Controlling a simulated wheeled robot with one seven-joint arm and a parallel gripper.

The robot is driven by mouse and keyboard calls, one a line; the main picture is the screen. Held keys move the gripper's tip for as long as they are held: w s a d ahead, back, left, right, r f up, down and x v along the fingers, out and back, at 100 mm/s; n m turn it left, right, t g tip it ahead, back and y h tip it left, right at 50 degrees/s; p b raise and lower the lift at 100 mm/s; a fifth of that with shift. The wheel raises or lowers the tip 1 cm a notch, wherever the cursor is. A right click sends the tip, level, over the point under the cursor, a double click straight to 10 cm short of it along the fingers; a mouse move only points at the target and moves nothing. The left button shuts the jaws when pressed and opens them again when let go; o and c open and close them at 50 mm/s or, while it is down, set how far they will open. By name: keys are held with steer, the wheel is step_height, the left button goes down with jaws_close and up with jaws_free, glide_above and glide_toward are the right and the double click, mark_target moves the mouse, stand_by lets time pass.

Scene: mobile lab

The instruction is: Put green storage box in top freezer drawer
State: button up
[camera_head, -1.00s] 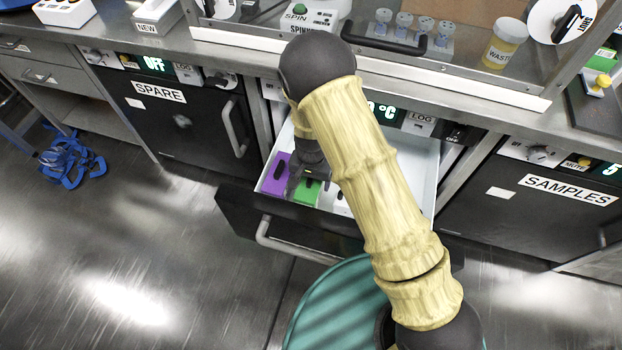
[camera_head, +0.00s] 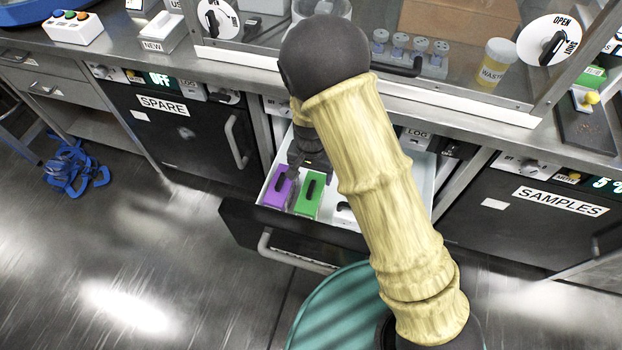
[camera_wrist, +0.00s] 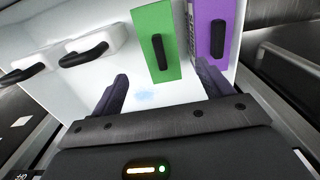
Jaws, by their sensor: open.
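The green storage box (camera_head: 309,197) with a black handle sits in the open white-lined drawer (camera_head: 425,180), beside the purple box (camera_head: 279,190). In the wrist view the green box (camera_wrist: 156,42) stands between the purple box (camera_wrist: 216,30) and two white boxes. My gripper (camera_wrist: 163,88) is open and empty, its two dark fingers apart from the green box's handle with bare drawer floor showing between them. In the head view my gripper (camera_head: 304,170) is just behind the boxes, over the drawer, partly hidden by my arm.
White boxes with black handles (camera_wrist: 95,45) share the drawer. The closed SPARE unit (camera_head: 185,130) stands left and the SAMPLES unit (camera_head: 530,210) right. A glass-fronted cabinet with a WASTE jar (camera_head: 495,62) is on the bench above. Blue straps (camera_head: 72,168) lie on the floor at left.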

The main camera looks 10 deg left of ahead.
steer(key=shift+r, duration=0.85)
steer(key=shift+d+r, duration=0.1)
steer(key=d+r+t, duration=0.1)
steer(key=d+r, duration=1)
steer(key=d, duration=0.4)
steer(key=s+d+r, duration=0.3)
steer(key=s+d, duration=0.1)
steer(key=d, duration=0.1)
steer(key=s+d+r+n+t, duration=0.1)
steer(key=s+d+r, duration=0.2)
steer(key=s+d, duration=0.1)
steer(key=shift+s+d+r+t, duration=0.2)
steer(key=shift+d+t, duration=0.1)
steer(key=shift+d, duration=0.6)
